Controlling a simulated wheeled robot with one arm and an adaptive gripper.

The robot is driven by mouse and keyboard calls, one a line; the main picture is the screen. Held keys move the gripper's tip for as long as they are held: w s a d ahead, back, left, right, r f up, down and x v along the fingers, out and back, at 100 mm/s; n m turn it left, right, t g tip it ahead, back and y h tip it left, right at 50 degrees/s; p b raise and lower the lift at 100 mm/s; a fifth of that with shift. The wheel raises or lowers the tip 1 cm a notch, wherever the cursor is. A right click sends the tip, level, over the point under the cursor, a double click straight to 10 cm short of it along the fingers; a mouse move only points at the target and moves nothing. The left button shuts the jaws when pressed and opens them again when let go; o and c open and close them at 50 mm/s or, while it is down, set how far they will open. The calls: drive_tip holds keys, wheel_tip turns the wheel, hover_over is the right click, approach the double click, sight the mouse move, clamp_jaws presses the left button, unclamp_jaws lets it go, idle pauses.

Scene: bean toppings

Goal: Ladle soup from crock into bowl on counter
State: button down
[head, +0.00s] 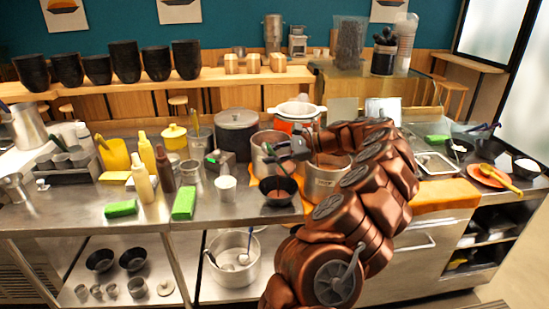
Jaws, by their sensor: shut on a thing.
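A small black bowl (278,196) stands near the counter's front edge, with something reddish in it. A steel crock (322,188) with reddish-brown soup stands just right of the bowl, partly behind my copper arm. Another steel pot (262,165) stands behind the bowl. My gripper (289,149) is above and behind the bowl, between the two pots at about rim height. It is shut on what seems to be the ladle's handle; the ladle is too small and covered to make out, and I cannot tell where its cup is.
A white cup (225,188) stands left of the bowl, with green sponges (184,203) and bottles (145,185) farther left. A dark lidded pot (236,131) and a red-and-white cooker (298,113) stand behind. An orange cloth (445,196) lies at right.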

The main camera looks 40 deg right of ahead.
drive_tip(key=a+f+n+g+h+b, duration=0.1)
drive_tip(key=a+f+n+h+b, duration=0.1)
drive_tip(key=f+b, duration=0.4)
drive_tip(key=a+f+n+h+b, duration=0.2)
drive_tip(key=a+f+h+b, duration=0.2)
drive_tip(key=b, duration=0.5)
drive_tip(key=shift+w+a+f+g+h, duration=0.15)
drive_tip(key=shift+a+f+g+h, duration=0.2)
drive_tip(key=shift+a+f, duration=0.7)
drive_tip(key=shift+d, duration=0.1)
idle(0.4)
